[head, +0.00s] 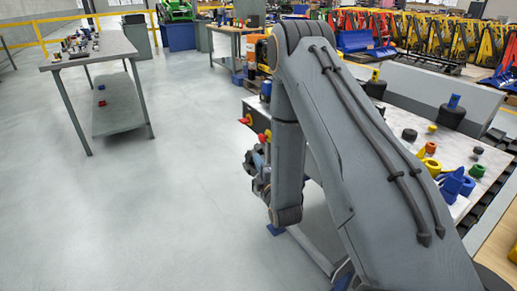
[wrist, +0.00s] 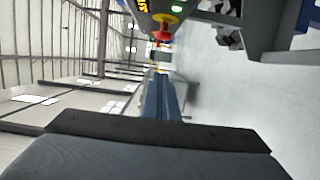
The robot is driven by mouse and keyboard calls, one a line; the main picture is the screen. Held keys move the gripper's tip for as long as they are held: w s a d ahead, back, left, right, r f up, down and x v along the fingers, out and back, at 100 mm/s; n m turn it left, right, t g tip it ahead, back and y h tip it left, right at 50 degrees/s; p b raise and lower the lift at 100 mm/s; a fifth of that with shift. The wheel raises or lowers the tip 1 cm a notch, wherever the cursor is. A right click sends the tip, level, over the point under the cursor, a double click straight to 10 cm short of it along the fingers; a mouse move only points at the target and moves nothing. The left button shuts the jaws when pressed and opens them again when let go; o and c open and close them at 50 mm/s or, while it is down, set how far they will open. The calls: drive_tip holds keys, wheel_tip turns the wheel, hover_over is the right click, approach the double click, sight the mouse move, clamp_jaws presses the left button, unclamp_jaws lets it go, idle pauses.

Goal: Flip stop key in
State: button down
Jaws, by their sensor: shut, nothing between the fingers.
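A red knob on a yellow round base (wrist: 163,32) sits at the top centre of the wrist view, on a dark panel with orange digits and a green light (wrist: 176,9). In the head view two red-and-yellow knobs show left of my arm, an upper one (head: 246,120) and a lower one (head: 265,136). I cannot tell which is the stop key, or which way it is set. My gripper (wrist: 160,132) fills the bottom of the wrist view, shut and empty, apart from the knob. In the head view my arm's links hide most of the panel.
A bench with coloured parts (head: 470,150) stands right of my arm. A grey table with small items (head: 115,42) is at the far left. Open floor (head: 180,180) lies between. Yellow and red carriers (head: 440,40) line the back.

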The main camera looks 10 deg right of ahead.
sight(263, 138)
drive_tip(key=shift+w+r, duration=0.1)
drive_tip(key=w+d+p, duration=0.1)
drive_tip(key=w+d, duration=0.2)
drive_tip(key=w, duration=0.8)
drive_tip(key=shift+d, duration=0.1)
idle(0.4)
